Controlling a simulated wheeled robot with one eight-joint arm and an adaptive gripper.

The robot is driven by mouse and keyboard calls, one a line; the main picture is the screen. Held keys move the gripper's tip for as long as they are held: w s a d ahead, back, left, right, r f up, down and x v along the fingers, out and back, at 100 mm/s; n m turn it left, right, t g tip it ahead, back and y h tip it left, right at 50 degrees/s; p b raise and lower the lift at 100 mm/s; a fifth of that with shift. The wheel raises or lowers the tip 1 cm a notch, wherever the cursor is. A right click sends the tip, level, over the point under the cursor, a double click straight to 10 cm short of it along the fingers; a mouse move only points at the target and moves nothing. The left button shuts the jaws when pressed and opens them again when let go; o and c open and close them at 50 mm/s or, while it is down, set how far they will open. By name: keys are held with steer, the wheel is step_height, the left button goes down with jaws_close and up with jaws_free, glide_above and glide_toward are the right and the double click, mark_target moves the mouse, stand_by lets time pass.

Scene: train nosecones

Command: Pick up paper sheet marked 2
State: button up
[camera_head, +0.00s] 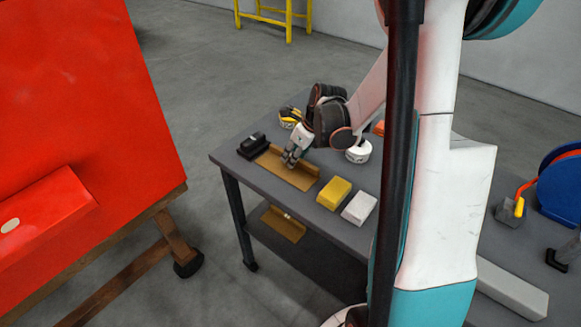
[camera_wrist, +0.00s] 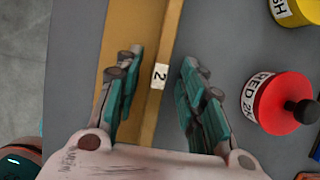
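A flat brown sheet with a raised edge (camera_head: 287,174) lies on the grey table. In the wrist view the brown sheet (camera_wrist: 145,38) runs up the middle, with a white label marked 2 (camera_wrist: 160,76) on its raised edge. My gripper (camera_head: 291,157) is over the sheet, near its raised edge. In the wrist view my gripper (camera_wrist: 160,68) is open, with teal-padded fingers on either side of the raised edge and the label between them. Nothing is held. I cannot tell how far the fingertips are above the sheet.
A black block (camera_head: 252,146) stands left of the sheet; yellow (camera_head: 334,193) and white (camera_head: 359,208) blocks lie right of it. A red-lidded pot (camera_wrist: 275,102) is right of my fingers. Another brown piece (camera_head: 283,224) is on the lower shelf. My arm hides part of the table.

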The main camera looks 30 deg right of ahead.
jaws_close()
stand_by(0.3)
